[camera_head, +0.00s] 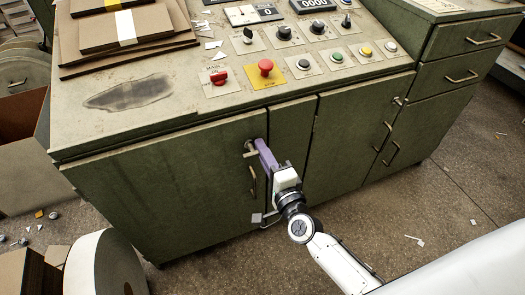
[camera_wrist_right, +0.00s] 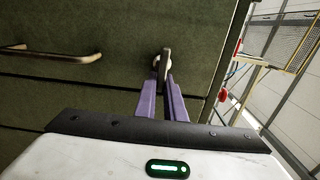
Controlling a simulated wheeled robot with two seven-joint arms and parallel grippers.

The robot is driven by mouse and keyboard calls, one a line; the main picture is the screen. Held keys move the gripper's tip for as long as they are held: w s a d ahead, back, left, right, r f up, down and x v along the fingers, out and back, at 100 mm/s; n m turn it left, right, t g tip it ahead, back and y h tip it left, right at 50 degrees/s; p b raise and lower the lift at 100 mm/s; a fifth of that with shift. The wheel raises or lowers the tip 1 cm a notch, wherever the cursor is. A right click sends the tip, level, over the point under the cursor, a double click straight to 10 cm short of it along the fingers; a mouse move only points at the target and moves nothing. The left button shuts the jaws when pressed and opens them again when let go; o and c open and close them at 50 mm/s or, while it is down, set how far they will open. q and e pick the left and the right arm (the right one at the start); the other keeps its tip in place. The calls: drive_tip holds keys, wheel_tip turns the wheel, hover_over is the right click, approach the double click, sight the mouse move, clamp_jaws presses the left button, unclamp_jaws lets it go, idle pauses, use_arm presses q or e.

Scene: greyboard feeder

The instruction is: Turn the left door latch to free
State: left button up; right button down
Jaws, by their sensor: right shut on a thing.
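The left door latch (camera_head: 249,146) is a small metal lever near the top right edge of the green left cabinet door (camera_head: 165,200). In the right wrist view the latch (camera_wrist_right: 166,58) stands up between the tips of two purple fingers. My right gripper (camera_head: 261,144) is at the latch, shut on it; it also shows in the wrist view (camera_wrist_right: 163,82). The fingers and hand hide part of the latch and the door edge in the head view. The left door looks closed. My left gripper is not in view.
A bent door handle (camera_head: 253,180) sits just below the latch; it shows in the wrist view (camera_wrist_right: 50,53). A red mushroom button (camera_head: 265,68) and other controls are on the panel above. A large white roll (camera_head: 103,265) stands on the floor at the lower left.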

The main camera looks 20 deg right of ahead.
drive_tip(key=c, duration=1.8)
unclamp_jaws()
drive_tip(key=shift+c, duration=0.2)
drive_tip(key=s, duration=1)
drive_tip(key=shift+s+d+p, duration=0.15)
drive_tip(key=shift+p, duration=0.2)
